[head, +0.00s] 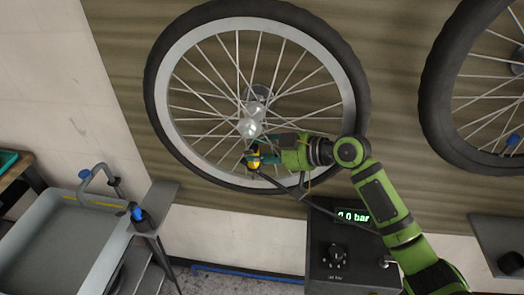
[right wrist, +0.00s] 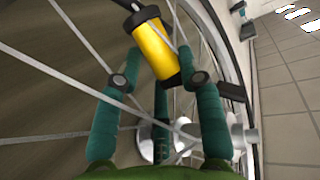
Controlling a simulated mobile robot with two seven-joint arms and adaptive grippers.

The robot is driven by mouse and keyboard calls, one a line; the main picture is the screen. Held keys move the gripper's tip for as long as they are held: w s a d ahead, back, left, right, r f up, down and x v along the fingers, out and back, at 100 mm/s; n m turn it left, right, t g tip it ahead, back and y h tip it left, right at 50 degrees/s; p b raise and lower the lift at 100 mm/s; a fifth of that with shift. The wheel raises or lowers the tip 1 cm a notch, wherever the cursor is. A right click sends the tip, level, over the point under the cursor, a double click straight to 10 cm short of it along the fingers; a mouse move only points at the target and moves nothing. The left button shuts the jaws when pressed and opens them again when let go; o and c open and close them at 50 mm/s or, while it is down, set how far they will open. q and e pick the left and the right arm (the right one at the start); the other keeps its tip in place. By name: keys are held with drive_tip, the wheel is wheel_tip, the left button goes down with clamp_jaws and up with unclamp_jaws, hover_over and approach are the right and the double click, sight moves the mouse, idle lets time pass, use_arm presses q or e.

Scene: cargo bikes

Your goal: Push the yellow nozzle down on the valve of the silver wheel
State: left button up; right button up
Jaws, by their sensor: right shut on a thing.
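The silver wheel (head: 348,92), with a grey rim, thin spokes and a black tyre, is upright against the brown wall panel in the head view. My right gripper (head: 258,158) is at the lower part of this wheel, inside the rim. It is shut on the yellow nozzle (head: 253,161). In the right wrist view the yellow nozzle (right wrist: 156,50), with a black end, is tilted between my teal fingers (right wrist: 155,78), in front of the spokes. I cannot make out the valve; the nozzle and fingers may hide it. My left gripper is not in view.
A dark pump box (head: 325,262) with a "0.0 bar" display stands below the wheel. A dark hose (head: 335,216) runs near my right arm. Another wheel (head: 440,90) is at the right. A grey basin (head: 60,235) stands at the lower left.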

drive_tip(key=shift+f, duration=0.35)
idle(0.3)
drive_tip(key=o, duration=1.2)
drive_tip(key=shift+c, duration=0.7)
drive_tip(key=p+v, duration=0.1)
drive_tip(key=v, duration=0.9)
drive_tip(key=shift+p, duration=0.4)
